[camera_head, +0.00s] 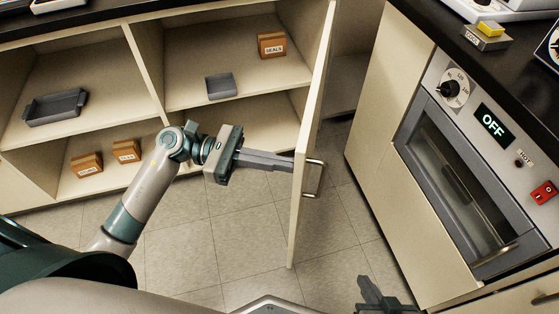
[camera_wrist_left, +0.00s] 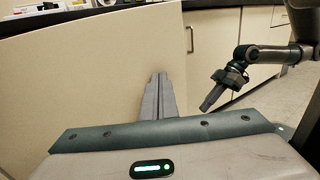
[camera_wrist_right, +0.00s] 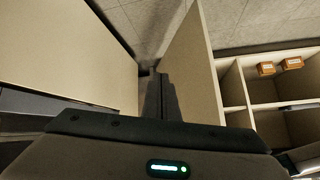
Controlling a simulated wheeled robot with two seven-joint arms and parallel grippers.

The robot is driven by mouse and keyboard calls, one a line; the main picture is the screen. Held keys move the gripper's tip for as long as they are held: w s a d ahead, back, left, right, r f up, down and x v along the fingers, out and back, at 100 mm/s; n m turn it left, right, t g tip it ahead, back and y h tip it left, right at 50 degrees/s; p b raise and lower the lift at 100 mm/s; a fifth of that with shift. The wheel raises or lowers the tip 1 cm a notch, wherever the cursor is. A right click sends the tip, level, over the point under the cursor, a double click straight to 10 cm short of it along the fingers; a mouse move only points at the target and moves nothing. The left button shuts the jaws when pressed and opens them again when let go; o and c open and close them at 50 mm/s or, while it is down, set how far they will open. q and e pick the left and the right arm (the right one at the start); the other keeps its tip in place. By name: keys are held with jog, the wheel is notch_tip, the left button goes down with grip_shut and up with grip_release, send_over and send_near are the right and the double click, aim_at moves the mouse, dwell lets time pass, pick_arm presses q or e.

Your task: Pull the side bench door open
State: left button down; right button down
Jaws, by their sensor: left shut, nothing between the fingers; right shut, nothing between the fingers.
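The bench door (camera_head: 311,115) stands swung well out from the shelved cabinet, seen nearly edge-on. Its bar handle (camera_head: 315,178) is on the right, outer face. My left gripper (camera_head: 290,163) is shut and empty, with its tips at the door's inner side level with the handle; I cannot tell if they touch. In the left wrist view the door panel (camera_wrist_left: 90,85) fills the left, with the handle (camera_wrist_left: 190,38) past its edge. My right gripper (camera_head: 364,286) is shut and empty, low near the bottom edge, apart from the door. The door (camera_wrist_right: 193,70) also shows in the right wrist view.
The open shelves hold small cartons (camera_head: 272,45) and grey trays (camera_head: 55,107). The oven (camera_head: 465,185) in the right cabinet reads OFF. Clear tiled floor (camera_head: 210,245) lies left of the door, and a floor gap separates it from the right cabinet.

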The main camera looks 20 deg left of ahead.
pick_arm(q)
jog(key=shift+d, duration=0.15)
